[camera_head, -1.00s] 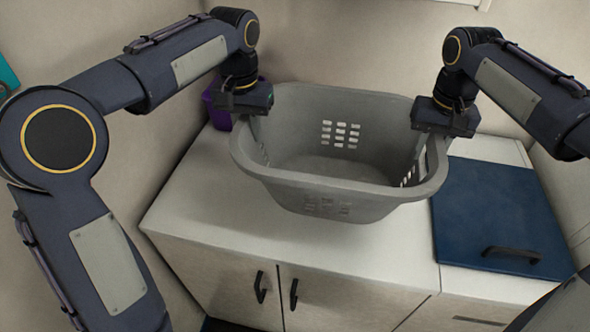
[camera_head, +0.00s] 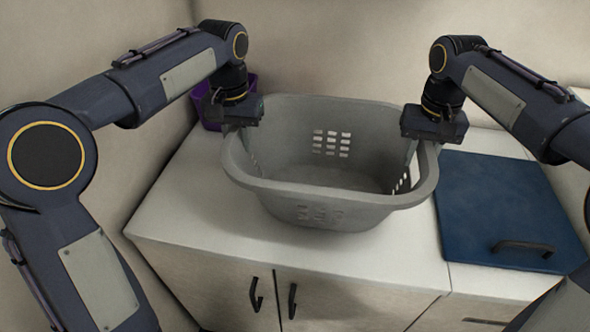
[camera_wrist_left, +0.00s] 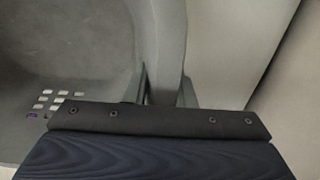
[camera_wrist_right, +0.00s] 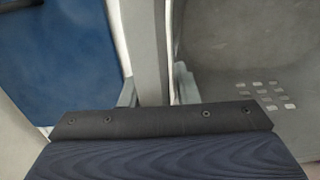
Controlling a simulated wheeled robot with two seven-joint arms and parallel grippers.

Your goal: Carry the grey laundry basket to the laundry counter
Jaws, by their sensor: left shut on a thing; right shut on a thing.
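The grey laundry basket (camera_head: 330,185) is upright and empty, over the white counter (camera_head: 200,205) in the head view. Its base looks to be on or just above the counter top; I cannot tell which. My left gripper (camera_head: 236,125) is shut on the basket's left rim, and the rim shows between its fingers in the left wrist view (camera_wrist_left: 165,85). My right gripper (camera_head: 425,140) is shut on the right rim, and its fingers straddle the rim in the right wrist view (camera_wrist_right: 152,90). The fingertips are mostly hidden in the head view.
A purple container (camera_head: 207,112) stands at the counter's back left, behind my left gripper. A blue panel with a dark handle (camera_head: 500,210) lies to the right of the basket. Cabinet doors with dark handles (camera_head: 256,294) are below. The counter's front left is clear.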

